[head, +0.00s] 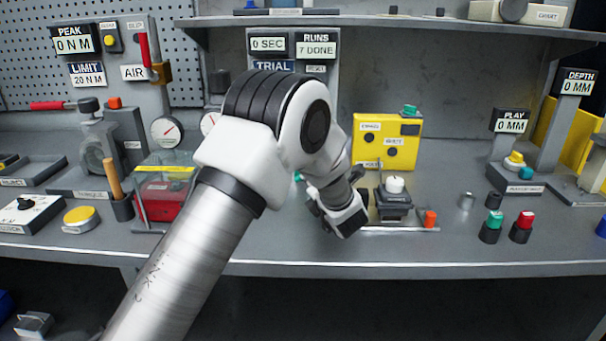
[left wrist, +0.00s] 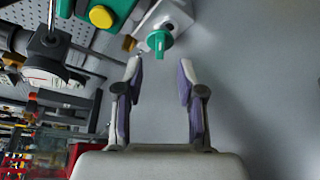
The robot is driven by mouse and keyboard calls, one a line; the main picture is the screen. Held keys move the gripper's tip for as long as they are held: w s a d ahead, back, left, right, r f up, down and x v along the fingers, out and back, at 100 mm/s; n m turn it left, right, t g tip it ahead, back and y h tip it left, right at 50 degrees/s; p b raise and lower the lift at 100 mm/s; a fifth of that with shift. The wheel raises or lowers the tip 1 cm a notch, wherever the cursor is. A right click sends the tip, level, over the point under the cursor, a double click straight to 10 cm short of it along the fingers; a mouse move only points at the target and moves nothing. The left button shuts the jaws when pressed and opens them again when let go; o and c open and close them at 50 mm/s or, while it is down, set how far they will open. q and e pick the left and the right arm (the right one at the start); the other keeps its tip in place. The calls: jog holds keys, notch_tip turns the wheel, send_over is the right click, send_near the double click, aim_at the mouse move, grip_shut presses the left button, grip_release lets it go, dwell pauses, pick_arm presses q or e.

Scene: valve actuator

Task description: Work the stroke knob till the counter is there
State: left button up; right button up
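A green knob (left wrist: 159,41) on a pale grey block (left wrist: 172,17) shows in the left wrist view, just beyond my fingertips. My left gripper (left wrist: 160,72) is open and empty, its two fingers apart with the knob ahead of the gap. In the head view my left gripper (head: 338,212) is over the bench near its front edge, and its arm covers the middle of the bench. A small green bit (head: 297,176) peeks out beside the arm; I cannot tell if it is the same knob. The RUNS counter (head: 317,49) reads 7 DONE. No label reading stroke is legible. My right gripper is not in view.
A green housing with a yellow button (left wrist: 102,16) is left of the knob in the wrist view. A yellow box (head: 387,142) and a black fixture with a white knob (head: 394,185) stand right of my gripper. Green and red buttons (head: 522,226) are farther right.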

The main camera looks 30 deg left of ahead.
pick_arm(q)
jog(key=x, duration=0.6)
jog(key=shift+w+a+f+p, duration=0.1)
jog(key=shift+a+p, duration=0.1)
jog(key=shift+p, duration=0.1)
jog(key=shift+d, duration=0.1)
grip_shut()
